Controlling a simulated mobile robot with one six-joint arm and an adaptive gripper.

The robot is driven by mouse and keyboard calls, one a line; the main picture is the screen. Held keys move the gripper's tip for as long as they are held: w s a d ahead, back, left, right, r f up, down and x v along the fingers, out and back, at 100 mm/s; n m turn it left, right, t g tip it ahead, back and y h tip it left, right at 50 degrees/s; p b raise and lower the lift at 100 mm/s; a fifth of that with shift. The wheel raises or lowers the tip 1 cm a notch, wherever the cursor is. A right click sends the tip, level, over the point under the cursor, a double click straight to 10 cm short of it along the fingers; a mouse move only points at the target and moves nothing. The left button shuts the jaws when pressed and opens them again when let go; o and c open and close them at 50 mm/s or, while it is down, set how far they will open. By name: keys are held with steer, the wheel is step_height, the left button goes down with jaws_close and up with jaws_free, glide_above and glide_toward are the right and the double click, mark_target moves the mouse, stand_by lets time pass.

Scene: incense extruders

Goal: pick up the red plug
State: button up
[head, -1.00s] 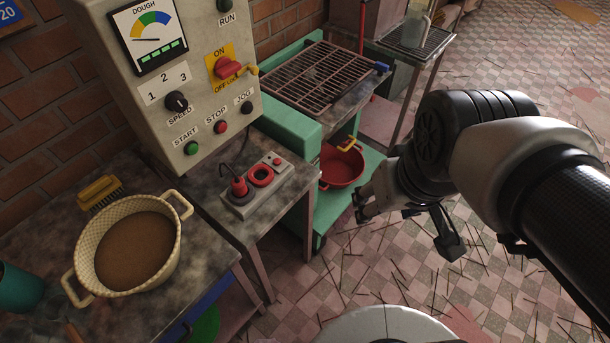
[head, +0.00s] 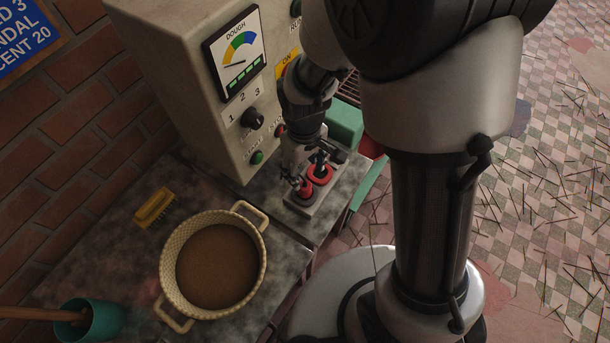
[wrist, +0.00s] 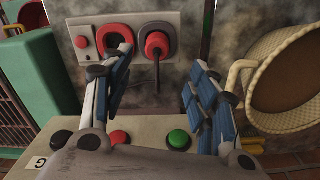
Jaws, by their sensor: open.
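The red plug (wrist: 157,44) stands in one socket of the grey power strip (wrist: 104,32), with its dark cord hanging from it. In the head view the red plug (head: 305,187) is partly hidden by my gripper. My gripper (wrist: 152,82) is open and empty in the wrist view, its blue-padded fingers apart. The plug lies beyond and between the fingertips, nearer the left one in that view. In the head view my gripper (head: 311,172) is over the strip, close to the plug. I cannot tell whether a finger touches it.
The strip's other socket has a red ring (wrist: 115,36). A cream pot of brown dough (head: 217,262) stands on the worktop, with a yellow brush (head: 154,208) behind it. The control panel (head: 205,125) rises close behind the strip. A teal cup (head: 98,318) is at lower left.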

mark_target(305, 185)
step_height(305, 185, down, 6)
steer(key=shift+f+b, duration=0.1)
steer(key=shift+b, duration=0.65)
steer(key=f, duration=0.1)
steer(key=f+b, duration=0.1)
steer(key=f, duration=0.1)
steer(key=f+b, duration=0.1)
steer(key=f, duration=0.1)
steer(key=shift+w+d+f, duration=0.1)
steer(key=shift+w+f, duration=0.05)
steer(key=shift+w, duration=0.1)
steer(key=shift+c, duration=0.5)
steer(key=c, duration=1.1)
steer(key=shift+o, duration=0.2)
